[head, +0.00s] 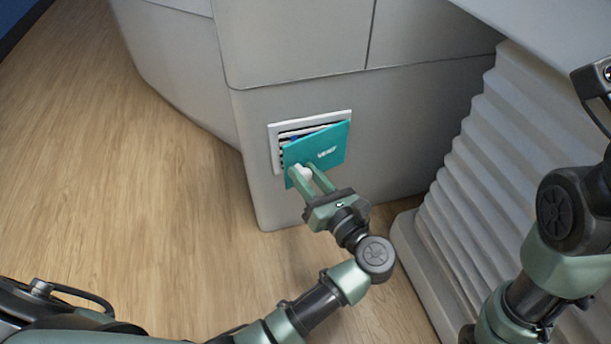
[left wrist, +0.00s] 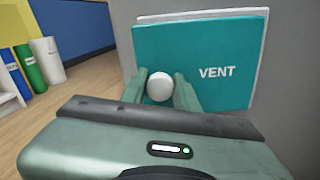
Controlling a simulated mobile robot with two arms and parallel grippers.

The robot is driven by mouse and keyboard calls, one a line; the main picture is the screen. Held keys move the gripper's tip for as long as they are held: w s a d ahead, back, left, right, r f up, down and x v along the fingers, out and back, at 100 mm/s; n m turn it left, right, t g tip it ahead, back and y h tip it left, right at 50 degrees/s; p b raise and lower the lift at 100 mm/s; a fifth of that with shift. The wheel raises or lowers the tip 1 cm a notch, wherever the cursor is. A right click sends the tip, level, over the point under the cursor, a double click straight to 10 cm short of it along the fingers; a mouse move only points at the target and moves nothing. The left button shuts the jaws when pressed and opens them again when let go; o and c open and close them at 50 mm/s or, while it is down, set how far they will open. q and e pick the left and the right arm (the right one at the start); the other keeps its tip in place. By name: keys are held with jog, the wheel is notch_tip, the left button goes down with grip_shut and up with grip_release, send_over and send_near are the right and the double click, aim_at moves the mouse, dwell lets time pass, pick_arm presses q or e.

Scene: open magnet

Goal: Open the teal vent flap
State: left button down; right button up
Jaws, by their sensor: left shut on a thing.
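The teal vent flap (head: 330,146), marked VENT, sits in a white frame (head: 273,150) low on the grey cabinet. It is tilted out from the frame at its top, and dark and light slats show in the gap behind it. My left gripper (head: 301,177) is shut on the flap's round white knob (left wrist: 159,87), with one finger on each side. The flap also fills the upper middle of the left wrist view (left wrist: 205,62). My right arm shows at the right edge of the head view, but its fingers are out of the picture.
The grey cabinet (head: 300,50) stands around the vent. A ribbed pale column (head: 460,190) stands to the right. Wood floor (head: 130,190) lies open to the left.

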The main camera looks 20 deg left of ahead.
pick_arm(q)
jog(key=c, duration=1.1)
grip_release()
jog(key=shift+o, duration=0.2)
